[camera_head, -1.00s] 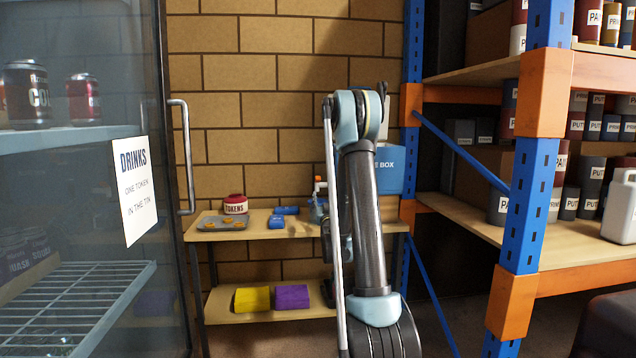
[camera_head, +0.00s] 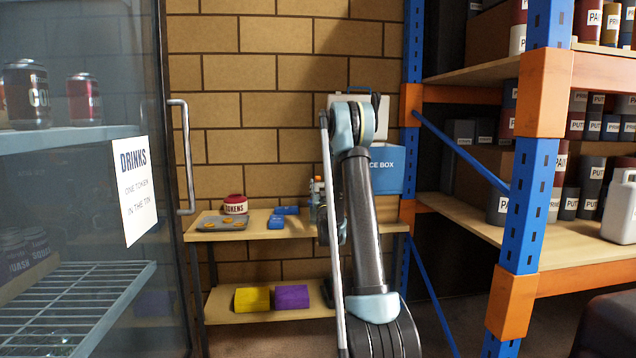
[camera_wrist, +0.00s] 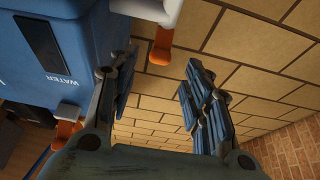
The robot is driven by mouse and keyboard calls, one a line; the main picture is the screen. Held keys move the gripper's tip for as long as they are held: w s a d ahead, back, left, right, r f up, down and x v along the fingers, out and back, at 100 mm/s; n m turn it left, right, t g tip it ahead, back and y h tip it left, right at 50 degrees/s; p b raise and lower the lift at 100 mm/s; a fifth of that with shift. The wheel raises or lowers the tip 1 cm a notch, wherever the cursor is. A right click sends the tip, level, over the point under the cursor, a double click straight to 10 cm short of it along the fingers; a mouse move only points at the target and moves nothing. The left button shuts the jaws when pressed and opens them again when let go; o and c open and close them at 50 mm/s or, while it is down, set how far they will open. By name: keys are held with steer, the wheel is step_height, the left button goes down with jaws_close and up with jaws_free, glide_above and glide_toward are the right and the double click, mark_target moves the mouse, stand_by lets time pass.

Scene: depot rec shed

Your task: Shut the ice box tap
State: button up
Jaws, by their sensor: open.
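The ice box (camera_head: 388,168) is blue with a pale lid and stands at the right of the wooden bench, partly behind my arm. Its tap shows at its left in the head view, with an orange lever (camera_head: 318,180) on a white body. In the wrist view the blue box (camera_wrist: 85,35) fills the left, and the white tap body (camera_wrist: 145,9) reaches in at the top with its orange lever (camera_wrist: 162,45). My gripper (camera_wrist: 158,78) is open and empty. The lever lies ahead, in the gap between the fingers, nearer the left one.
A red tokens tin (camera_head: 235,204), a tray (camera_head: 212,224) and blue blocks (camera_head: 277,221) share the bench. Yellow (camera_head: 252,299) and purple (camera_head: 291,296) items lie on its lower shelf. A blue and orange rack (camera_head: 518,200) stands right, a glass-door fridge (camera_head: 176,80) left.

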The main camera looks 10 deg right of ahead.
mark_target(318, 179)
steer(key=x, duration=0.7)
steer(key=shift+r, duration=0.1)
jaws_close()
